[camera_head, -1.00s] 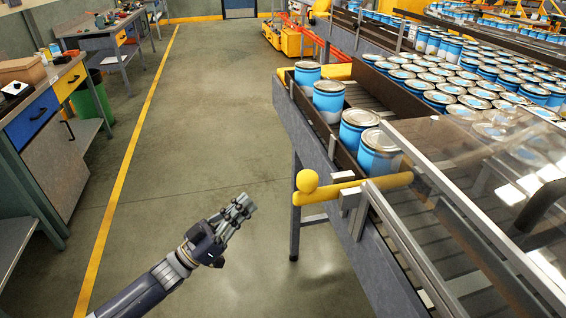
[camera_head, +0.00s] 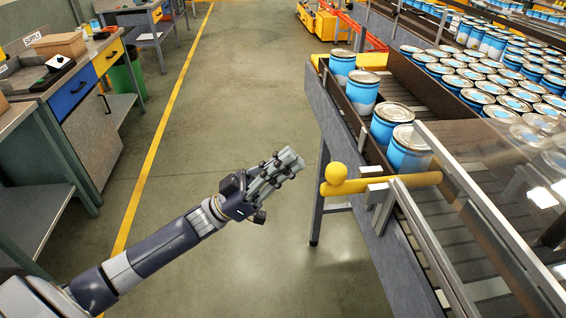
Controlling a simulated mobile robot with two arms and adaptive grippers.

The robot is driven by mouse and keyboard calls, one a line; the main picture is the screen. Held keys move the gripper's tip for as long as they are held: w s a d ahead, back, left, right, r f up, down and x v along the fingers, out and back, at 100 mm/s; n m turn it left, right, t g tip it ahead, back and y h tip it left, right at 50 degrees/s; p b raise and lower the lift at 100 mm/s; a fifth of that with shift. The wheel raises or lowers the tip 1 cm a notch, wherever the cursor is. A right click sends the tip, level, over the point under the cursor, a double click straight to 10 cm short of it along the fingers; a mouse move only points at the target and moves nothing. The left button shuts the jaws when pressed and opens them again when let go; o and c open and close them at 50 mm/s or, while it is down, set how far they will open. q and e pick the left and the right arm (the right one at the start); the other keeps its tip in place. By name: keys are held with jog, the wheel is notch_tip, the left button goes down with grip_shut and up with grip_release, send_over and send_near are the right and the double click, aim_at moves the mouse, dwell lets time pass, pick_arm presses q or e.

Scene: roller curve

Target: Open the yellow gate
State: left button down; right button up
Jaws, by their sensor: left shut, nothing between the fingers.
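The yellow gate (camera_head: 395,183) is a bar with a round knob (camera_head: 337,172) at its left end. It lies across the conveyor (camera_head: 345,125) at its near part, in front of a row of blue cans. The nearest can (camera_head: 408,152) stands just behind the bar; I cannot tell whether they touch. My left gripper (camera_head: 291,160) is shut and empty, left of the knob, with a visible gap between them in the picture. My right gripper is not in view.
A clear panel with a metal frame (camera_head: 480,200) covers the conveyor at the right. Many cans (camera_head: 490,80) stand on the wider conveyor behind. Workbenches (camera_head: 95,130) line the left side. The floor (camera_head: 230,110) between is clear.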

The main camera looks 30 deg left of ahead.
pick_arm(q)
jog(key=p+x, duration=0.3)
jog(key=x, duration=0.4)
jog(key=shift+f, duration=2.2)
jog(key=shift+a, duration=0.1)
